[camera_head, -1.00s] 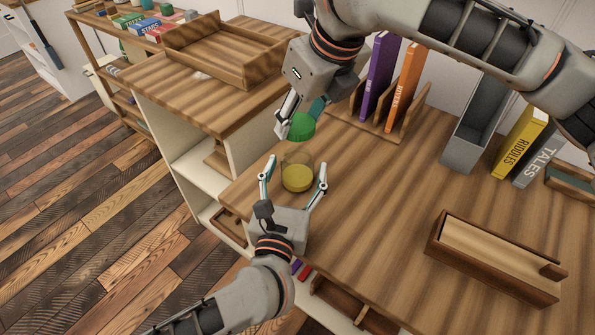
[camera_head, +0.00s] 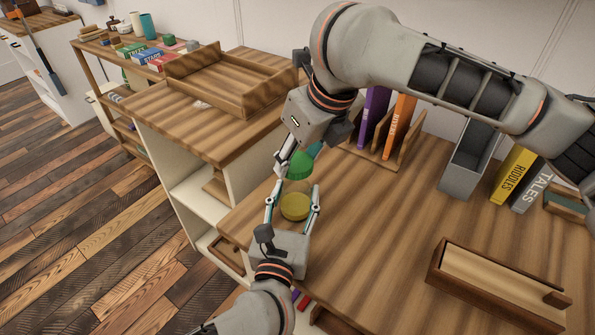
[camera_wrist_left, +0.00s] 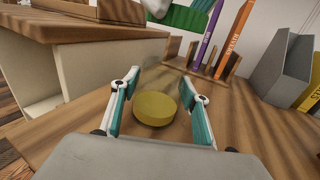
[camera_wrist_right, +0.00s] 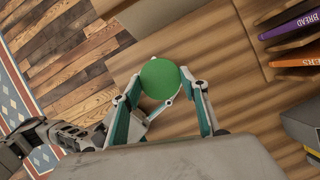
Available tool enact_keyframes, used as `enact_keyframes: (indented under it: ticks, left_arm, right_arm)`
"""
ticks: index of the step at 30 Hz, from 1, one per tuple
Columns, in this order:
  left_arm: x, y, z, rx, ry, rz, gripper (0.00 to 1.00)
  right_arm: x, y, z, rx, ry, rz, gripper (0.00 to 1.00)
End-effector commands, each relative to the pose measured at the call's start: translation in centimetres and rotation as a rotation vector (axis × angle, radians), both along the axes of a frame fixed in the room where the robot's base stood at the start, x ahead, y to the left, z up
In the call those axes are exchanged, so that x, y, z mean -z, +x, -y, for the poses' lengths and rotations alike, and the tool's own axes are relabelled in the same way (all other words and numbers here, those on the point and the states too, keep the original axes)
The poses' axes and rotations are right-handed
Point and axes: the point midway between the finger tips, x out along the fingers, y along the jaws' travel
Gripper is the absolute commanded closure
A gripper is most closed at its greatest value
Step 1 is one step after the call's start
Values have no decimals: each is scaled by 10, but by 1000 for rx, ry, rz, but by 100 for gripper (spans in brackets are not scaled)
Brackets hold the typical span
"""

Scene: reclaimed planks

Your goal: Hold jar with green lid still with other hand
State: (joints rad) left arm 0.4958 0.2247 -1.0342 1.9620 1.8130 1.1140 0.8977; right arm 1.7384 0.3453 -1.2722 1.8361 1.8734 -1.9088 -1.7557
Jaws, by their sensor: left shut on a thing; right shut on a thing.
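The jar (camera_head: 295,207) is clear glass with yellow contents and stands upright on the wooden worktop near its left edge. My left gripper (camera_head: 293,198) is shut around it from the front; the yellow contents (camera_wrist_left: 155,108) show between its fingers in the left wrist view. My right gripper (camera_head: 298,160) is shut on the lid from above. In the right wrist view the lid (camera_wrist_right: 160,79) is between the fingertips and hides the jar.
Behind stand a purple book (camera_head: 373,112) and an orange book (camera_head: 399,122) in a wooden rack. A grey holder (camera_head: 468,165) and a yellow book (camera_head: 514,174) are at the right. A wooden box (camera_head: 497,282) lies front right. The worktop's middle is clear.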

Motion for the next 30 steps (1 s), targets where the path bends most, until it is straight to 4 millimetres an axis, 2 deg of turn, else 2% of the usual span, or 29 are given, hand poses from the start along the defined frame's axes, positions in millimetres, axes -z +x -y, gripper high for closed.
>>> enact_keyframes:
  ticks: [3, 6, 23, 30]
  left_arm:
    - [0, 0, 0, 0, 0, 0, 93]
    - [0, 0, 0, 0, 0, 0, 93]
    - [0, 0, 0, 0, 0, 0, 93]
    - [0, 0, 0, 0, 0, 1, 93]
  right_arm:
    - [17, -1, 0, -2, 1, -1, 65]
    - [24, 0, 0, -2, 4, 2, 65]
    - [26, 0, 0, -1, 3, 4, 65]
    - [37, 0, 0, 0, 3, 3, 65]
